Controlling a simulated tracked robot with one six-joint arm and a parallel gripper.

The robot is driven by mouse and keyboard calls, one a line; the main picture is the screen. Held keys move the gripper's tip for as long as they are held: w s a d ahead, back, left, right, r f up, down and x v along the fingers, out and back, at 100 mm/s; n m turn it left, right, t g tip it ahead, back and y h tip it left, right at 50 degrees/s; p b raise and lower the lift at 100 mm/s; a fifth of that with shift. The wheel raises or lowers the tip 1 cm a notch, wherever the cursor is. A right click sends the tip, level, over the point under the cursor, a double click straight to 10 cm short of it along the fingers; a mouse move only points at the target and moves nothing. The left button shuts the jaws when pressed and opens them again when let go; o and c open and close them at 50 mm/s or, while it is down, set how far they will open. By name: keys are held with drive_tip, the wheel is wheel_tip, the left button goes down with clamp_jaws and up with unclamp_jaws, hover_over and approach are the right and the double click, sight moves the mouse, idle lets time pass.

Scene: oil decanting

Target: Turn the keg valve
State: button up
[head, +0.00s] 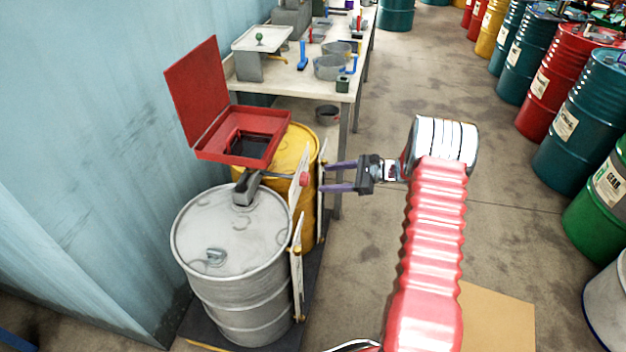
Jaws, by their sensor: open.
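A pale grey metal keg (235,285) stands upright at the lower left, with a small fitting (215,257) on its lid. A dark grey lever-like fitting (245,188) sits at its back rim. The fingertips look a little right of the knob, and I see no clear contact.
A yellow drum (308,140) stands behind the keg under an open red box (262,122). A workbench (300,82) with tools and bowls is behind. A blue wall (80,150) closes the left. Several coloured drums line the right.

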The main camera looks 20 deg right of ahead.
sight(309, 180)
drive_tip(key=x, duration=0.7)
drive_tip(key=shift+a, duration=0.15)
drive_tip(key=shift+c, duration=0.6)
drive_tip(key=shift+f, duration=0.1)
drive_tip(key=c, duration=0.9)
drive_tip(key=shift+d, duration=0.25)
drive_tip(key=shift+c, duration=0.3)
drive_tip(key=shift+a, duration=0.2)
